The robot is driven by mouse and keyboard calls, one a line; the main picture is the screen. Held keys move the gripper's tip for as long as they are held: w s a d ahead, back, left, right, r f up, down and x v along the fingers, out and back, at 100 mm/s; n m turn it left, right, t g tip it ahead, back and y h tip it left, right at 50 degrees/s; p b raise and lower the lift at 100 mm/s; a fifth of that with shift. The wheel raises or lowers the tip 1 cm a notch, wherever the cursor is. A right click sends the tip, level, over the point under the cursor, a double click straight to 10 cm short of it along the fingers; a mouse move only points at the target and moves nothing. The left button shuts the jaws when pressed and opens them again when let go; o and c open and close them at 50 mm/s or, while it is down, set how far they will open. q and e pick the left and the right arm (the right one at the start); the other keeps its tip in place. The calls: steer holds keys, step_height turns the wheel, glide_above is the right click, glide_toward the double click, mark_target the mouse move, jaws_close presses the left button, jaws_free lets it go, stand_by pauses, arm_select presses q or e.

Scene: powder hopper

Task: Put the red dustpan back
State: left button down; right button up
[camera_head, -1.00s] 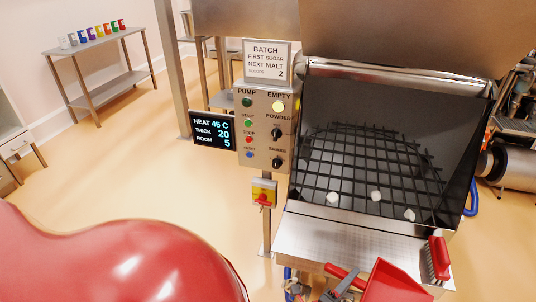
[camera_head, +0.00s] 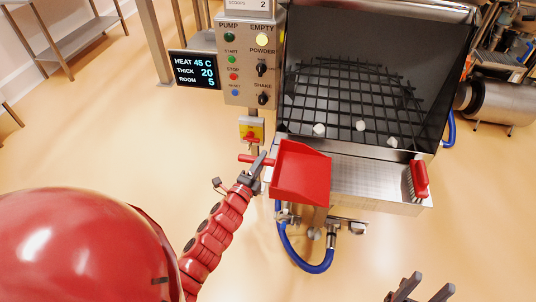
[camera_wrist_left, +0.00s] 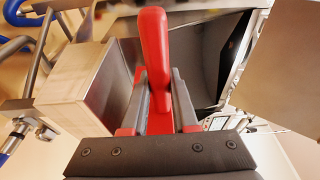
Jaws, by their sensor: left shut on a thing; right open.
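The red dustpan (camera_head: 301,174) is in the air at the left front corner of the hopper's front shelf. My left gripper (camera_head: 256,172) is shut on its red handle, to the left of the pan. In the left wrist view the handle (camera_wrist_left: 156,55) rises between the two fingers (camera_wrist_left: 160,105). The pan overlaps the shelf (camera_head: 365,180) in the head view; I cannot tell whether they touch. My right gripper (camera_head: 420,290) is open and empty at the bottom edge, apart from the dustpan. The pan's underside is hidden.
A red-handled brush (camera_head: 419,180) lies at the shelf's right end. White lumps (camera_head: 360,125) sit on the hopper's black grid (camera_head: 345,100). A control panel (camera_head: 248,65) with a screen (camera_head: 194,69) and a yellow-and-red switch (camera_head: 251,130) stands left. A blue hose (camera_head: 305,262) hangs below.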

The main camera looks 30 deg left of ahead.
arm_select(q)
steer(key=w+a+f+p, duration=0.1)
steer(key=w+a+f, duration=0.1)
steer(key=w+f, duration=0.2)
steer(key=shift+w+p, duration=0.4)
steer(key=shift+w, duration=0.5)
steer(key=shift+f, duration=0.2)
steer(key=c, duration=0.7)
jaws_free()
